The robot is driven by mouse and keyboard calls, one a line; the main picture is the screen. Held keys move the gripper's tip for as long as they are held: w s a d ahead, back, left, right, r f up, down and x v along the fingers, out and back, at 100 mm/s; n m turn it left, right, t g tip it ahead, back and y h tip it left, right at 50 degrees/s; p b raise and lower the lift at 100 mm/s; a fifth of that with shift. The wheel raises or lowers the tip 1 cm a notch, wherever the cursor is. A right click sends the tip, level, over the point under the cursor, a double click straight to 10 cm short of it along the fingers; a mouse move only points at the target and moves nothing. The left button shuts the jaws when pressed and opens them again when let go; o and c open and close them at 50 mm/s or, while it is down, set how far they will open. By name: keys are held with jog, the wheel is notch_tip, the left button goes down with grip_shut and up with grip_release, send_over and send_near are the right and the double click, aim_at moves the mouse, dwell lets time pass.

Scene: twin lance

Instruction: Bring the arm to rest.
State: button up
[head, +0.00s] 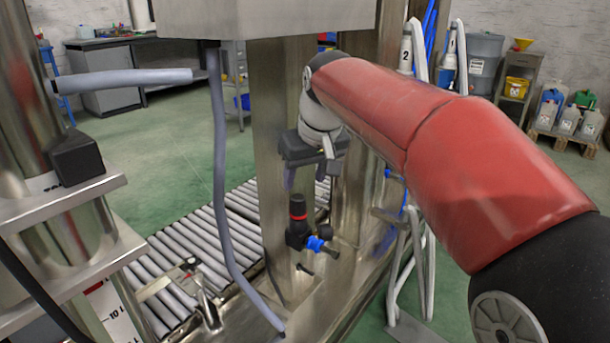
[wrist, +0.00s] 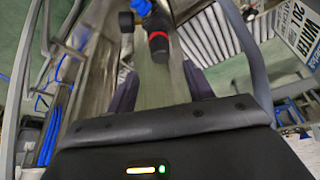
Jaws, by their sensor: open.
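My red arm reaches in from the right of the head view, over the metal frame. My gripper (head: 306,176) hangs at its end in front of the steel posts, fingers pointing down. Its two fingers stand apart with nothing seen between them. In the wrist view my gripper (wrist: 161,90) is open over a blurred background. A black regulator with a red ring and a blue fitting (head: 297,226) is on the frame just below the gripper. It also shows in the wrist view (wrist: 158,45), beyond the fingertips.
A steel post (head: 275,110) stands close by my gripper. A grey hose (head: 219,170) hangs to its left. A roller conveyor (head: 190,245) runs below. White tube rails (head: 420,250) stand under my arm. Green floor (head: 180,150) is open at the back left.

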jog(key=s+d+f+m+p, duration=0.1)
jog(key=s+d+f, duration=0.2)
jog(key=s, duration=0.5)
jog(key=s+d+f+m+t+h, duration=0.1)
jog(key=s+d+f+m, duration=0.1)
jog(key=s+d+f, duration=0.2)
jog(key=s+d+f+m+h+p, duration=0.1)
jog(key=s+d+f+m, duration=0.1)
jog(key=s+d, duration=0.5)
jog(key=s+f, duration=0.1)
jog(key=s, duration=0.4)
jog(key=shift+s+d+f+t+p, duration=0.15)
jog(key=shift+d+f+t+p, duration=0.05)
jog(key=shift+f+t+p, duration=0.1)
jog(key=shift+r, duration=0.1)
dwell(1.2)
